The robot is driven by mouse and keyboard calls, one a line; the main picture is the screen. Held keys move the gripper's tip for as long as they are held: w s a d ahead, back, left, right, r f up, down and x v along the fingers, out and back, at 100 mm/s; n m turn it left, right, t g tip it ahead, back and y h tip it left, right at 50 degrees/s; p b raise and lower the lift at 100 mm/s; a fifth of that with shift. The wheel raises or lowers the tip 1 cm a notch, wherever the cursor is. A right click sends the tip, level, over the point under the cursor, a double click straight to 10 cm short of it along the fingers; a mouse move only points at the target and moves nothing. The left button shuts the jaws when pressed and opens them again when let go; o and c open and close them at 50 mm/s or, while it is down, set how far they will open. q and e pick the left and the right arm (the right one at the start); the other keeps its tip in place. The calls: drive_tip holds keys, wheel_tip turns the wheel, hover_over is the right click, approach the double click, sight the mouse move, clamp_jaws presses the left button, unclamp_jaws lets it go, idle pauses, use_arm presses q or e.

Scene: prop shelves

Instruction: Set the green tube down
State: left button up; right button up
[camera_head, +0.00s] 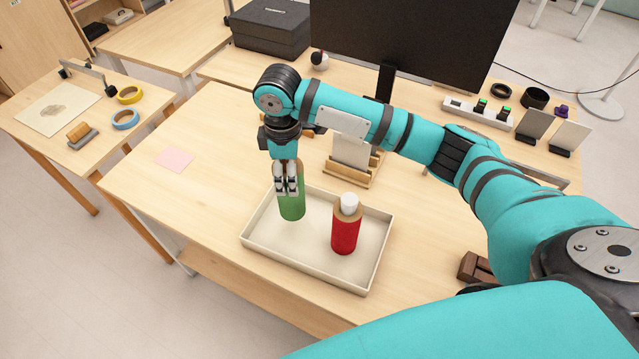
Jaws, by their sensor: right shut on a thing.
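The green tube (292,206) stands upright at the left part of a shallow cream tray (262,251) on the wooden table. My right gripper (287,190) comes down from above and is shut on the green tube's upper part. I cannot tell whether the tube's base touches the tray floor. A red tube (345,235) with a brown rim and white top stands upright in the tray, to the right of the green one and apart from it. My left gripper is not in view.
A wooden holder with a white card (352,152) stands behind the tray. A dark brown block (474,268) lies to the right. A pink note (174,159) lies at left, with bare table around it. A monitor (410,35) stands at the back.

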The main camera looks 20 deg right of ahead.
wheel_tip(320, 180, down, 7)
drive_tip(key=shift+r+p, duration=0.1)
drive_tip(key=shift+p, duration=0.65)
drive_tip(key=shift+f, duration=0.3)
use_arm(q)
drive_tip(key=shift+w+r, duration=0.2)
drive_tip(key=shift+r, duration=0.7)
use_arm(e)
drive_tip(key=shift+w, duration=0.1)
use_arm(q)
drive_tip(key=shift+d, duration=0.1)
use_arm(e)
drive_tip(key=shift+f, duration=0.15)
drive_tip(key=o, duration=1.7)
drive_tip(key=shift+o, duration=0.2)
use_arm(q)
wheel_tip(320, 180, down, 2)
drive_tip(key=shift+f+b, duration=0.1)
drive_tip(key=shift+b, duration=1)
use_arm(e)
wheel_tip(320, 180, up, 12)
drive_tip(key=shift+r, duration=0.1)
